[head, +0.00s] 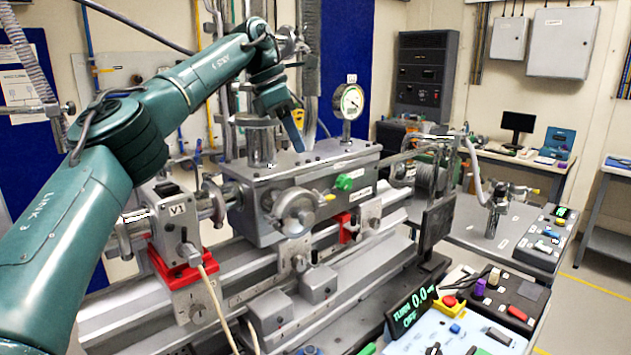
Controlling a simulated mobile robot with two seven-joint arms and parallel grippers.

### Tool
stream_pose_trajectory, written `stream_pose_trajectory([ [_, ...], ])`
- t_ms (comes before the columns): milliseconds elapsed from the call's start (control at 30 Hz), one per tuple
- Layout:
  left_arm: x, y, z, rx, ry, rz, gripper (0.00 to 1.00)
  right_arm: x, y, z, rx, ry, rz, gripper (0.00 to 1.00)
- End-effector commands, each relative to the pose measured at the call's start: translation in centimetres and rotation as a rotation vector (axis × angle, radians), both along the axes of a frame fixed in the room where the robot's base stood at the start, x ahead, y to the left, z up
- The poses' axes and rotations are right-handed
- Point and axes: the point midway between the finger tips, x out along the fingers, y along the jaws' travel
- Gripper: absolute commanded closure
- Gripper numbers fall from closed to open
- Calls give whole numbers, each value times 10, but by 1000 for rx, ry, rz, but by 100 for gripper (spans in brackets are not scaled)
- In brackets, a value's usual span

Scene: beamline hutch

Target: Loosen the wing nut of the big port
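A grey vacuum chamber (340,168) stands on the rail bench. A large round port (296,212) sits on its front face. A small yellowish part (330,197) shows at the port's right edge; I cannot tell whether it is the wing nut. My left arm reaches over from the left, and my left gripper (296,136) points down above the chamber's top, behind the large port and apart from it. Its fingers are seen nearly edge-on, so their opening is unclear. I see no object in it. My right gripper does not show.
A pressure gauge (348,101) rises from the chamber's top right. A green knob (344,183) is on its front. Valve V1 (178,222) stands on a red mount at left. A dark upright plate (437,222) and a control panel (455,330) are at right.

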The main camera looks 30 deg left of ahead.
Motion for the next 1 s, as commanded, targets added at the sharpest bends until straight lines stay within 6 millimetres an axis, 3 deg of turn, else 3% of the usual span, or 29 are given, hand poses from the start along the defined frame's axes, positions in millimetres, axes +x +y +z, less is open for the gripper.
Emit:
stream_pose_trajectory([
  [33, 2, -3, -15, 3, 7, -3, 87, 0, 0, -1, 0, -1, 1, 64],
  [200, 10, -16, -48, 0, 6, -2, 87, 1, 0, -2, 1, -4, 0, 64],
  [433, 19, -27, -80, 0, 4, 1, 87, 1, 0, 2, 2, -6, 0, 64],
  [900, 22, -31, -92, -2, 1, 1, 87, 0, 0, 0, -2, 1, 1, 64],
  [1000, 22, -31, -92, -2, 1, 1, 95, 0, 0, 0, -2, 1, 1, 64],
])
